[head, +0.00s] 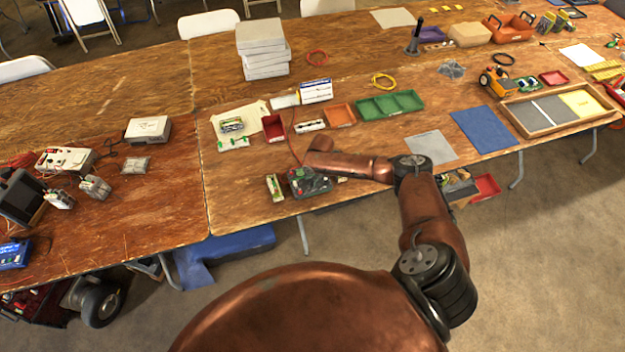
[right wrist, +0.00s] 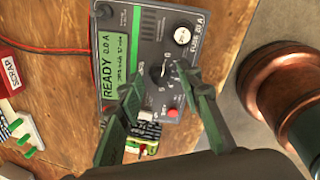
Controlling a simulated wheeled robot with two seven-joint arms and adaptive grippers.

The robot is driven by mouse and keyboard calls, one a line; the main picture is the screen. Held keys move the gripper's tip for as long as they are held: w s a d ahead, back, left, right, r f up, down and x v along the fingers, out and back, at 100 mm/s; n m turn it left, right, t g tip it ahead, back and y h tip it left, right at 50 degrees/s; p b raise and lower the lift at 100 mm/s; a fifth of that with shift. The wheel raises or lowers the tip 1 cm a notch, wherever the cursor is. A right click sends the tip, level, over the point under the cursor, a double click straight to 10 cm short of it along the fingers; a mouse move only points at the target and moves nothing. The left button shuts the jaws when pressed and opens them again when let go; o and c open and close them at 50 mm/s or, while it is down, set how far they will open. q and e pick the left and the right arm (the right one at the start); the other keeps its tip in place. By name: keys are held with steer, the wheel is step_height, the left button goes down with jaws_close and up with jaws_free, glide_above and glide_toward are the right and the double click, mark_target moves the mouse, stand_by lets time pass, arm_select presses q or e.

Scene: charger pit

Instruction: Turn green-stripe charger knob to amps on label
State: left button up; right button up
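A dark charger (head: 312,184) sits near the front edge of the middle table, partly hidden by my right arm. In the right wrist view the charger (right wrist: 146,22) shows a green panel reading READY 0.0 A, a fuse cap, a red button and a dark knob (right wrist: 156,74) with numbers beside it. The knob's pointer is too small to read. My right gripper (right wrist: 160,74) is over the charger, its green fingers apart on either side of the knob; a gap shows between them. A small pack (right wrist: 146,131) lies beside the charger, partly hidden by a finger. My left gripper is out of view.
A red SCRAP bin (right wrist: 22,68) and a red cable (right wrist: 60,49) lie near the charger. A small upright pack (head: 274,187) stands left of it. An orange tray (head: 341,116) and green tray (head: 389,105) are behind.

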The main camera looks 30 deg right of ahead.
steer(key=shift+c, duration=0.6)
jaws_close()
steer(key=m+p, duration=0.3)
steer(key=m, duration=0.2)
steer(key=shift+s+m, duration=0.1)
steer(key=shift+m, duration=0.2)
steer(key=m+p, duration=0.3)
steer(key=m, duration=0.3)
steer(key=shift+t, duration=0.3)
steer(key=m+p, duration=0.3)
steer(key=m, duration=0.3)
steer(key=shift+a+m+h, duration=0.1)
steer(key=shift+m+h, duration=0.2)
steer(key=m+p, duration=0.1)
steer(key=m, duration=0.4)
steer(key=shift+f+m+h, duration=0.1)
steer(key=shift+m+h, duration=0.2)
